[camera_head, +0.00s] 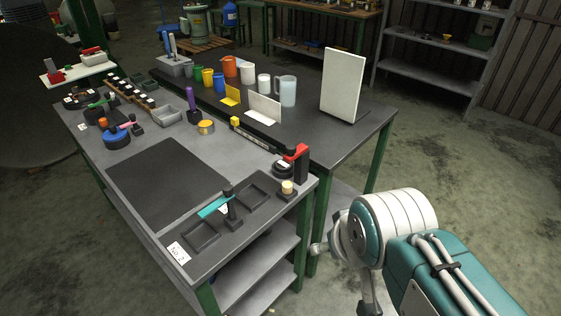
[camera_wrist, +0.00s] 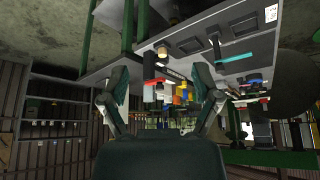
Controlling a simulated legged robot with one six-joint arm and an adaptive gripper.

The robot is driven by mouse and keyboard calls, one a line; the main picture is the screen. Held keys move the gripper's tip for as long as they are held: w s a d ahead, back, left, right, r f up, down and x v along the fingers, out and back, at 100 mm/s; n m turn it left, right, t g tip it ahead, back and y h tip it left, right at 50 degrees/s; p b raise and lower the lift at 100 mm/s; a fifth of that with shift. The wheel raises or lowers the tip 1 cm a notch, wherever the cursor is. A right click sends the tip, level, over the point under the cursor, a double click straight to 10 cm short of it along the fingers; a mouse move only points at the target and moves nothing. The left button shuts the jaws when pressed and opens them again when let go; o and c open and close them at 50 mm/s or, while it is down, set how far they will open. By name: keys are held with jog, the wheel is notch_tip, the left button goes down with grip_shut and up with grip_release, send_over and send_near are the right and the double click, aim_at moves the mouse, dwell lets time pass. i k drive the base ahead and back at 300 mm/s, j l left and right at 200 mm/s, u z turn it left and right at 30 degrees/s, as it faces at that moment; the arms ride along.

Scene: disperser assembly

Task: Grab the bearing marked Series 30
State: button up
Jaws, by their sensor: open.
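I cannot read a Series 30 marking in either view, so I cannot tell which part is that bearing. In the head view, a wooden rack (camera_head: 128,91) with several small dark and pale parts stands at the left back of the grey workbench (camera_head: 190,148). A short round yellow part (camera_head: 206,128) sits mid-bench. A dark round part (camera_head: 283,170) lies by a red and black device (camera_head: 297,160) at the right corner. My gripper (camera_wrist: 160,90) is open and empty in the wrist view, its fingers wide apart. It is off the bench, and that view is upside down.
A teal tool on a black stand (camera_head: 230,208), shallow trays (camera_head: 257,191) and a "No. 2" card (camera_head: 178,252) occupy the near end. A dark mat (camera_head: 168,182) is clear. Cups, a jug (camera_head: 286,91) and a white panel (camera_head: 342,85) stand behind. Floor right is open.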

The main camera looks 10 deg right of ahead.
aim_at(282, 166)
jog(key=i+l+u, duration=0.2)
jog(key=i+l, duration=0.15)
jog(key=i+l+u, duration=0.2)
jog(key=l, duration=0.25)
jog(key=i+l+u, duration=0.2)
jog(key=i+l, duration=0.2)
jog(key=l, duration=0.1)
